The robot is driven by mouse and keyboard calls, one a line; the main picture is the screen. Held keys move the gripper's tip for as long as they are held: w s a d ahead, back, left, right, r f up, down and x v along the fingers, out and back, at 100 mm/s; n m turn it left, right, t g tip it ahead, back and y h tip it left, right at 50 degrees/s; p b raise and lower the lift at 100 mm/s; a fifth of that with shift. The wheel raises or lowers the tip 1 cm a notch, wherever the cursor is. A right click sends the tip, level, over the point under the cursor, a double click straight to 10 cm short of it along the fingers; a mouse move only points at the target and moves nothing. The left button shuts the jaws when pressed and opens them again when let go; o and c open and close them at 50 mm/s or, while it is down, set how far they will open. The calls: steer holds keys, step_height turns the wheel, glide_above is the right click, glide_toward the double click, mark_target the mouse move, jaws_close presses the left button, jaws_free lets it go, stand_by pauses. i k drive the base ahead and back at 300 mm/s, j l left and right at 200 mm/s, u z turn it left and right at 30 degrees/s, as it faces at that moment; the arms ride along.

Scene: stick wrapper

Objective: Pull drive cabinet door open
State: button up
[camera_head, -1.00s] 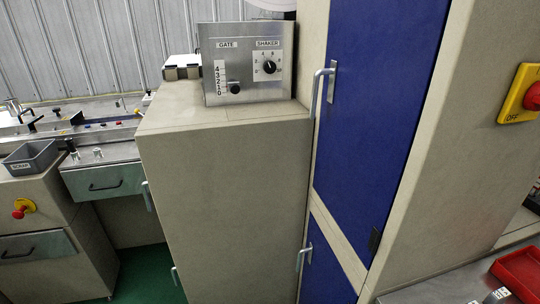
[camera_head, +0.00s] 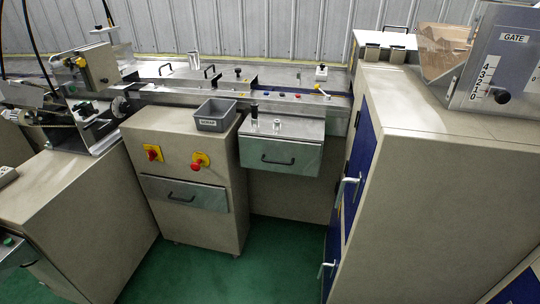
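A beige cabinet (camera_head: 430,190) stands at the right of the head view. Its left side has blue door panels (camera_head: 362,150), seen at a steep angle. An upper bar handle (camera_head: 346,190) and a lower bar handle (camera_head: 326,268) stick out from that side. The doors look shut. No label shows which door is the drive cabinet's. My gripper is not in view.
A lower beige cabinet (camera_head: 215,225) with a drawer, red knobs and a grey scrap bin (camera_head: 216,115) stands in the middle. A metal drawer (camera_head: 281,152) hangs beside it. Green floor (camera_head: 270,262) is clear between the cabinets. Another cabinet (camera_head: 80,215) is at left.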

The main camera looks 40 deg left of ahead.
mark_target(357, 170)
steer(key=u, duration=0.75)
